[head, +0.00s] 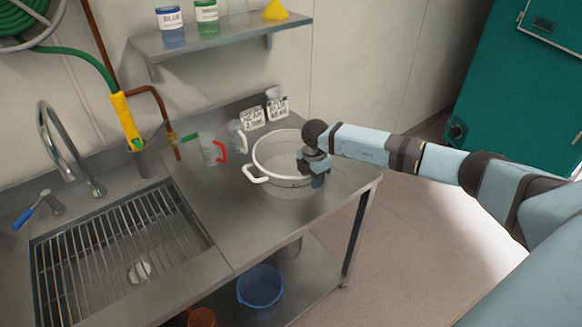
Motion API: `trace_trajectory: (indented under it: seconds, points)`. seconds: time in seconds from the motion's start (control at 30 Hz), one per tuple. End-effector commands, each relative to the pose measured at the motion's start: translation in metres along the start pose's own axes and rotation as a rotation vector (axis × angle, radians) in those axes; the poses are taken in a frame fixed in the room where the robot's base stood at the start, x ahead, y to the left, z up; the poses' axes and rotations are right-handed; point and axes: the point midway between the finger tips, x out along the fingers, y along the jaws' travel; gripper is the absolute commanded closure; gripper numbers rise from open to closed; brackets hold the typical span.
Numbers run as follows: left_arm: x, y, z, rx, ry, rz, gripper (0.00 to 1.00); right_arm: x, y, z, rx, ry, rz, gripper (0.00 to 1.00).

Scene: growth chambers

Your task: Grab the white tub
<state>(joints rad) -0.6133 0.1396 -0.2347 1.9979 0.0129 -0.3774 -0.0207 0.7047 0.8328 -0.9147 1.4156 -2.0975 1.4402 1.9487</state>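The white tub (262,160) stands upright on the steel counter, near its right end. It is round and open, with a white handle (256,175) on its left front side. My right gripper (318,181) points down at the tub's right front rim and covers that part of it. Its fingers are small and partly hidden, so I cannot tell whether they are open or shut, or whether they touch the tub. My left gripper is not in view.
A sink with a metal rack (120,245) is at the left. A blue bucket (260,287) sits below. The counter in front of the tub is clear.

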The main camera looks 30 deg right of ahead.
Motion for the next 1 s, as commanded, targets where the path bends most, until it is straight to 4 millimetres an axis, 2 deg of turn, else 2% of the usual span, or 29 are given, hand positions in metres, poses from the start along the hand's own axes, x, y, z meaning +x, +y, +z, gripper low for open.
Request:
trace_trajectory:
  seconds: [0.07, 0.1, 0.23, 0.77, 0.87, 1.0]
  points:
    - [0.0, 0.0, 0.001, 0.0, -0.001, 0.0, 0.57, 0.0, 0.0, 0.0, 0.0, 0.0, 0.0, 0.66]
    - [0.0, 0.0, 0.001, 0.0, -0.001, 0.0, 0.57, 0.0, 0.0, 0.0, 0.0, 0.0, 0.0, 0.7]
    - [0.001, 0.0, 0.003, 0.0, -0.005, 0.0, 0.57, 0.0, 0.0, 0.0, 0.0, 0.0, 0.0, 1.0]
    - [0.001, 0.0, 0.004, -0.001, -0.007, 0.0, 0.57, 0.0, -0.001, 0.0, 0.0, 0.0, -0.004, 1.0]
    - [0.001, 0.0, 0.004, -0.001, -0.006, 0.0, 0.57, -0.005, -0.001, 0.0, 0.0, 0.0, -0.004, 1.0]
    - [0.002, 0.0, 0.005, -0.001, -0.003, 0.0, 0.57, -0.02, 0.0, 0.001, -0.001, -0.001, 0.0, 1.0]
